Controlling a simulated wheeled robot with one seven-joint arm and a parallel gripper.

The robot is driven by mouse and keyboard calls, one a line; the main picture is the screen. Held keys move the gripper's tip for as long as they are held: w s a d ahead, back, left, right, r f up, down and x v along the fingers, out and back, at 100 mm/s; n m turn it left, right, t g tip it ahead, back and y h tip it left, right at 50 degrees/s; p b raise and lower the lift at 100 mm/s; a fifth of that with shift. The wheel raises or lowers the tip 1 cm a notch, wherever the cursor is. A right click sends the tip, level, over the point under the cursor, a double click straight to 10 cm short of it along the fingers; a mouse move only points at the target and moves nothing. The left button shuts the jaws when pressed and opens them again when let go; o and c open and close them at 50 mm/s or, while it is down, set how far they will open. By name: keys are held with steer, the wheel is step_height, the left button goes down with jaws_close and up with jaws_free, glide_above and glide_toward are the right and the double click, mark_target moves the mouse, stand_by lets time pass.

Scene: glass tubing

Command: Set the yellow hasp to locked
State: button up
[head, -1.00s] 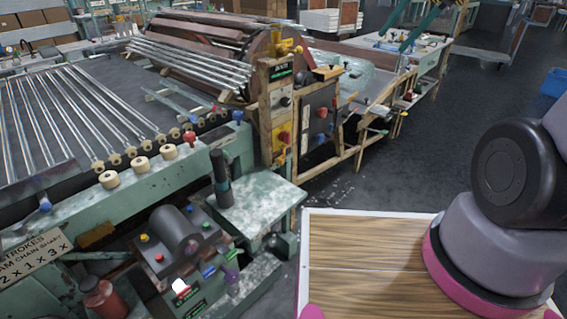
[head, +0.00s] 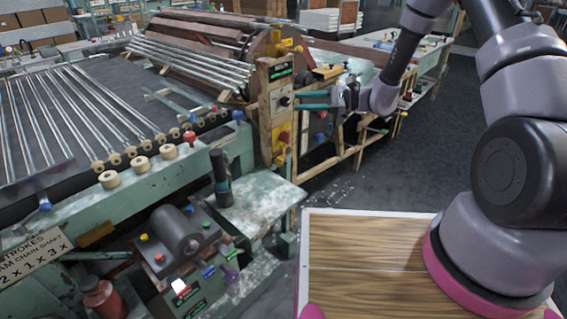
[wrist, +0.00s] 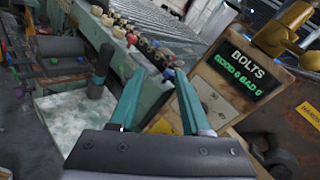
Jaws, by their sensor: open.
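A yellow fitting (head: 285,48) sits on top of the wooden control post (head: 265,125); it also shows in the wrist view (wrist: 292,22) at the upper right. It may be the hasp, but I cannot tell its setting. My gripper (head: 298,99) has teal fingers pointing left, close to the post's face beside a pale plate with a dark knob (head: 285,101). In the wrist view the fingers (wrist: 157,75) are apart with nothing held between them. The yellow fitting is above and to the right of the fingertips there. Part of the plate is hidden by a finger.
A display (wrist: 250,72) reading BOLTS, GOOD 0, BAD 0 is on the post. A red control (head: 284,138) sits lower on it. A green bench (head: 255,195) stands below left, with a dark upright cylinder (head: 221,178). Open floor (head: 425,165) lies to the right.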

step_height(320, 180, down, 29)
steer(key=w+d+m+t+h, duration=0.1)
steer(key=m+t+h, duration=0.2)
steer(key=m+t, duration=0.85)
steer(key=x, duration=1)
steer(key=shift+a+f+m+g, duration=0.15)
steer(key=shift+f+m+g, duration=0.05)
steer(key=shift+m+g, duration=0.15)
steer(key=shift+c, duration=0.3)
jaws_close()
steer(key=shift+w, duration=0.1)
